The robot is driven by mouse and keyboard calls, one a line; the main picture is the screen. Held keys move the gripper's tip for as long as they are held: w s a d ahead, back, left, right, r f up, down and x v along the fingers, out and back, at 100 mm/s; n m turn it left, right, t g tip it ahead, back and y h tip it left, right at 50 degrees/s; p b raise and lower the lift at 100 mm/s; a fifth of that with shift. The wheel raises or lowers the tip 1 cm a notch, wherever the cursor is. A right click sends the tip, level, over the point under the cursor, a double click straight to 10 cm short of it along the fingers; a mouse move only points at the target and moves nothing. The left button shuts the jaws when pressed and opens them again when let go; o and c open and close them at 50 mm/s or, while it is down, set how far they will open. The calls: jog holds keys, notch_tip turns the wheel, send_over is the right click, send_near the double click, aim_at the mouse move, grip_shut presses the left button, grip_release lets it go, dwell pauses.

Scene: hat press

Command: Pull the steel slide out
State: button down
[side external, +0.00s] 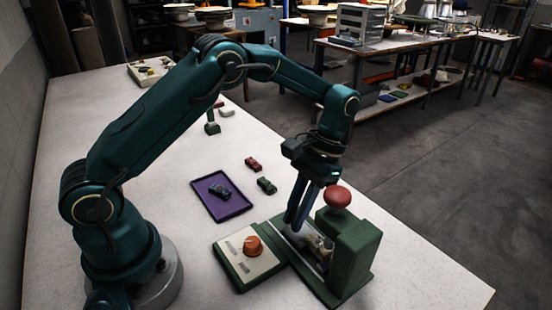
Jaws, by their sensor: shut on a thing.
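The green hat press (352,248) stands near the right front part of the white table, with a red ball-shaped knob (338,196) on top. The steel slide (294,238) shows as a pale strip low in the press, on its left side. My gripper (293,226) points down at the left side of the press, with its fingers together at the slide's near end. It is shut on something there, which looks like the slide. The fingers hide the exact grip.
A control box (233,266) with an orange knob (253,245) sits left of the press. A purple tray (212,205) holds a dark toy car (220,192). Red (253,164) and green (267,186) toy cars lie beside it. The table's right edge is close behind the press.

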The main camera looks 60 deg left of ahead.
jog(key=a, duration=0.6)
jog(key=shift+w+a, duration=0.1)
jog(key=c, duration=1.1)
grip_release()
jog(key=shift+v, duration=2.6)
